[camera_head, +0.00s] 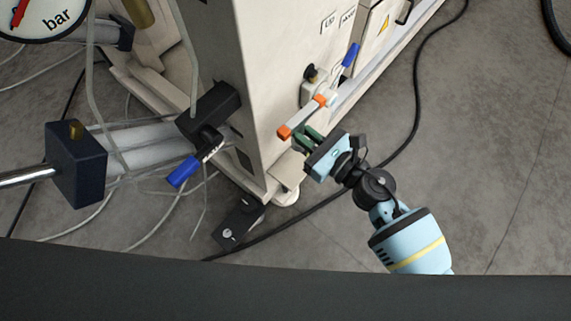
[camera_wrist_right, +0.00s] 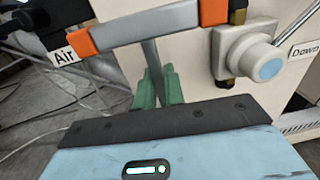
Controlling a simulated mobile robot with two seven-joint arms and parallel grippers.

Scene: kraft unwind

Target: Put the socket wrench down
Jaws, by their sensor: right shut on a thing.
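The socket wrench (camera_head: 303,115) looks like a T-handle, a grey bar with an orange block at each end. In the right wrist view its bar (camera_wrist_right: 150,24) crosses the top, and a thin grey shaft (camera_wrist_right: 151,58) runs down from it between the green fingers. My right gripper (camera_head: 306,137) is shut on this shaft, beside the corner of the cream machine housing. The lower end of the wrench is hidden. I cannot tell whether the wrench touches the housing. My left gripper is not in view.
The cream housing (camera_head: 262,85) carries a push button (camera_wrist_right: 252,60) beside a "Down" label and a blue lever (camera_head: 351,54). A blue-handled valve (camera_head: 206,125), cylinder and hoses are at left. A black cable (camera_head: 415,105) crosses the grey floor, which is otherwise open at right.

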